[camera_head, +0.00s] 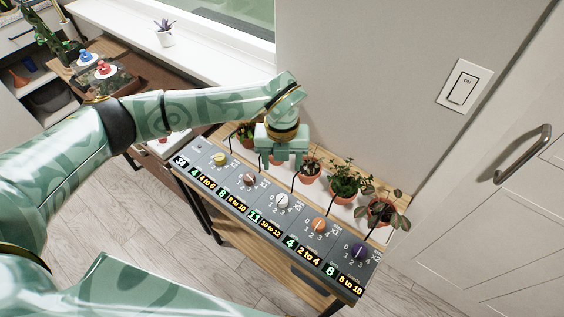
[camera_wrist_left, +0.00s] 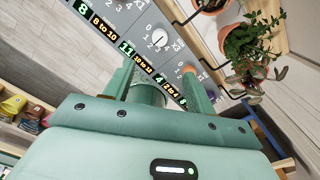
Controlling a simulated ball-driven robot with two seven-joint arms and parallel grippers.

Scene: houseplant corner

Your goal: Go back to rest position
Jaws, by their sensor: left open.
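My left arm reaches in from the left in the head view, and my left gripper (camera_head: 284,160) hangs over the back part of the control panel (camera_head: 262,208), in front of the row of potted plants. Its fingers point down and stand apart, with nothing seen between them. In the left wrist view the left gripper (camera_wrist_left: 158,92) shows two separated green fingers in front of the panel (camera_wrist_left: 134,14). I cannot tell whether the fingers touch anything. My right gripper is in neither view.
Several small plants, one a leafy pot (camera_head: 345,184), stand behind the panel's coloured knobs, such as a white knob (camera_head: 282,200). A wall switch (camera_head: 464,87) and a cabinet door handle (camera_head: 523,154) are at right. A low table (camera_head: 122,88) with red and blue buttons is at left.

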